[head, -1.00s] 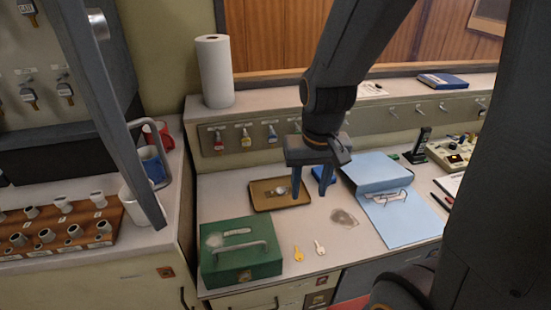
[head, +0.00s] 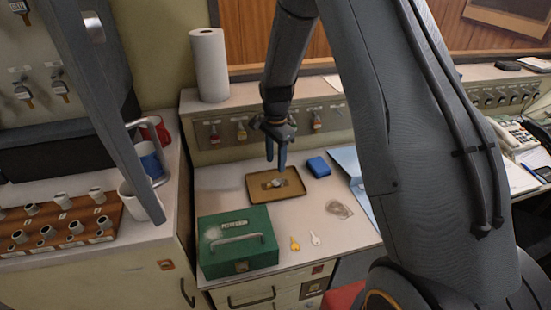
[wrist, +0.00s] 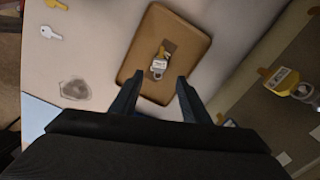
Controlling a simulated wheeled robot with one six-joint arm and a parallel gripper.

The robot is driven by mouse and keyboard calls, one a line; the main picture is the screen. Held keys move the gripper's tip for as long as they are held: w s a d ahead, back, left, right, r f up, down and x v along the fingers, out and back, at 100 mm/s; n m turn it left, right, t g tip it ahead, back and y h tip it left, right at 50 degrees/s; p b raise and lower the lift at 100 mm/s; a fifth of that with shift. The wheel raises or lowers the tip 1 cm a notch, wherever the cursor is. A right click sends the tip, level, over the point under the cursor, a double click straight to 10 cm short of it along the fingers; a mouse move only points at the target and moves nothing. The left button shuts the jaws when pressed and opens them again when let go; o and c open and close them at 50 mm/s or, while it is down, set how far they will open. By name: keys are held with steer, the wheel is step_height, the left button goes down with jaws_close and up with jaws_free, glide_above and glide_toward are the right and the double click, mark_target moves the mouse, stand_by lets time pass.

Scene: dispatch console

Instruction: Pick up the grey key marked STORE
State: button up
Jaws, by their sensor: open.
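A small grey key with a pale label (wrist: 158,65) lies in the brown tray (wrist: 132,77). Its lettering is too small to read, and a brass-coloured piece touches or overlaps its upper end. In the head view the tray (head: 256,198) holds it as a small pale shape (head: 277,183). My gripper (wrist: 156,84) is open and empty above the tray, its fingers pointing down either side of the key's lower end in the wrist view. In the head view my gripper (head: 276,166) appears over the tray's back part.
A yellow key (head: 294,244) and a pale key (head: 315,238) lie on the counter before the tray. A green cash box (head: 237,243) stands at front left, a blue block (head: 318,167) right of the tray. Tagged keys hang on the panel (head: 265,131) behind.

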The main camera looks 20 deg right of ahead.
mark_target(276, 182)
steer(key=shift+f+b, duration=2.2)
steer(key=shift+f, duration=2.15)
steer(key=c, duration=0.9)
steer(key=shift+r, duration=0.1)
steer(key=shift+r+p, duration=1.45)
steer(key=shift+r, duration=1)
